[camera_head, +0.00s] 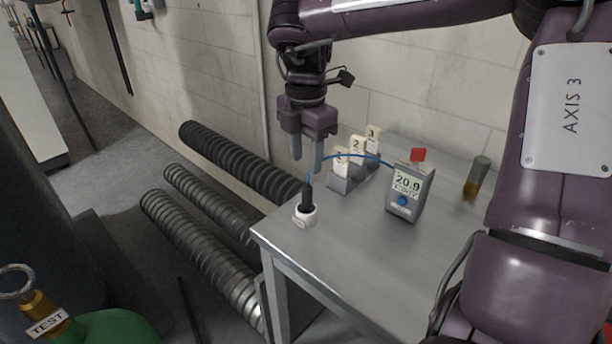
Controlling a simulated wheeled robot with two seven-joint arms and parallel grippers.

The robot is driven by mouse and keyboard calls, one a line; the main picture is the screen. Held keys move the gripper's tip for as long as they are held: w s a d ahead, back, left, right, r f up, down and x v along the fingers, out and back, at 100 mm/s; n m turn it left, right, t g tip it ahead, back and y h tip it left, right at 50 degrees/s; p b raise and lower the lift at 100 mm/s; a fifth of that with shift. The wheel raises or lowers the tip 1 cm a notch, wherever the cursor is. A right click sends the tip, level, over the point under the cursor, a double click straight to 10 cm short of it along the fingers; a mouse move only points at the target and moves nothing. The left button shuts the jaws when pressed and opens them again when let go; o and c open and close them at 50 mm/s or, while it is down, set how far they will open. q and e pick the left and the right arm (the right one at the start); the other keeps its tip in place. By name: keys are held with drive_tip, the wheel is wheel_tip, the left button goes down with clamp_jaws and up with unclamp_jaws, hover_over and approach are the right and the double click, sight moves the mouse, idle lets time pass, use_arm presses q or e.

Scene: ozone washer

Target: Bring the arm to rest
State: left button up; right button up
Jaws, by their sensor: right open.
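My right gripper (307,153) hangs from the dark purple arm, pointing down above the left part of the grey metal table (345,258). Its two grey fingers are apart with nothing between them. Just below the fingertips, a black probe (307,192) stands upright in a white round holder (305,216) at the table's left edge. A blue cable (345,156) arches from the probe to a grey meter (410,192) reading 20.9, with a blue knob and a red top. My left gripper is not seen.
A rack (345,184) with numbered tags 1, 2 and 3 stands behind the probe, close to my fingers. An amber-bottomed vial (476,178) stands at the right. Ribbed hoses (205,250) lie on the floor at left. The table's front is clear.

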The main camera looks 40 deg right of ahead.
wheel_tip(320, 180, up, 2)
drive_tip(key=shift+r, duration=0.15)
drive_tip(key=shift+r, duration=0.1)
idle(0.5)
